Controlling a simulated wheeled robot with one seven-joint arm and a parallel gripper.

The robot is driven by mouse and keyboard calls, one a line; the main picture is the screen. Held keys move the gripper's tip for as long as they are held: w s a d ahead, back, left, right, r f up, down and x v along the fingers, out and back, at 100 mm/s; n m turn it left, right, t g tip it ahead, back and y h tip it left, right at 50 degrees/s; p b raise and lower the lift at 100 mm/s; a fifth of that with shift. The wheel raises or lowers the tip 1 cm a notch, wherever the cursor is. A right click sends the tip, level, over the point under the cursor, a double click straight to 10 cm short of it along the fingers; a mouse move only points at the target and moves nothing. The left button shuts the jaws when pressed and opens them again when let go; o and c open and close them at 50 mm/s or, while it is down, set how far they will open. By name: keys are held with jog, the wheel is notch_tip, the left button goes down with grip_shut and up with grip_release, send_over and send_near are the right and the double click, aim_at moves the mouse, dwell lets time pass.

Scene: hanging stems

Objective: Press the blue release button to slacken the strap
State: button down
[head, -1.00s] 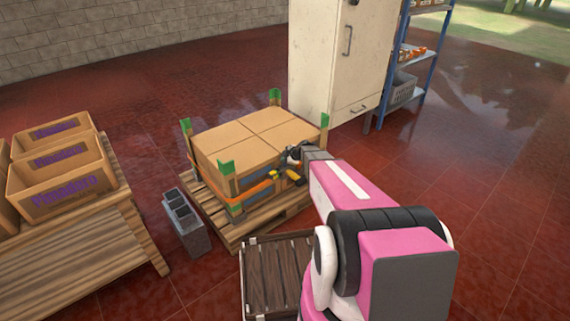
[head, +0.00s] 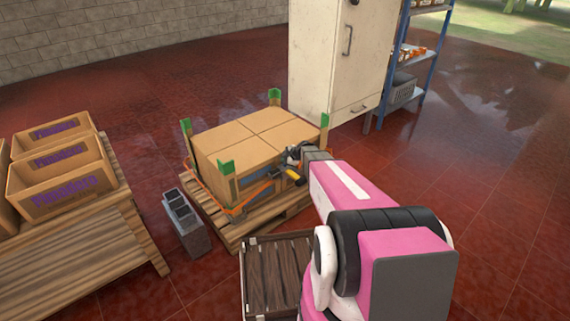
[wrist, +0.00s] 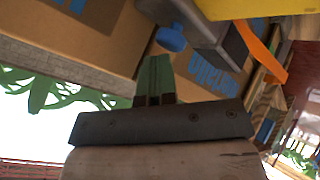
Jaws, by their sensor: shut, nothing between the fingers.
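The orange strap (head: 232,211) hangs low and loose around the stacked cardboard boxes (head: 243,140) on a pallet. Its buckle, with a yellow handle (head: 295,177), is at the front right side of the boxes. In the wrist view, the round blue button (wrist: 172,39) sits on the grey buckle body (wrist: 205,25), and part of the strap (wrist: 262,52) shows at the right. My gripper (head: 293,155) is at the buckle and partly hides it. Its shut, empty fingers (wrist: 155,66) point at the button, with the tips just short of it in the picture.
Green-topped corner posts (head: 226,167) stand at the stack's corners. A grey block (head: 185,222) stands left of the pallet (head: 232,238), and a dark wooden crate (head: 277,275) in front. A cream cabinet (head: 335,60) is behind. The floor at right is clear.

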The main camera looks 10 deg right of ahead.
jog(key=shift+r, duration=0.8)
jog(key=shift+r, duration=2.5)
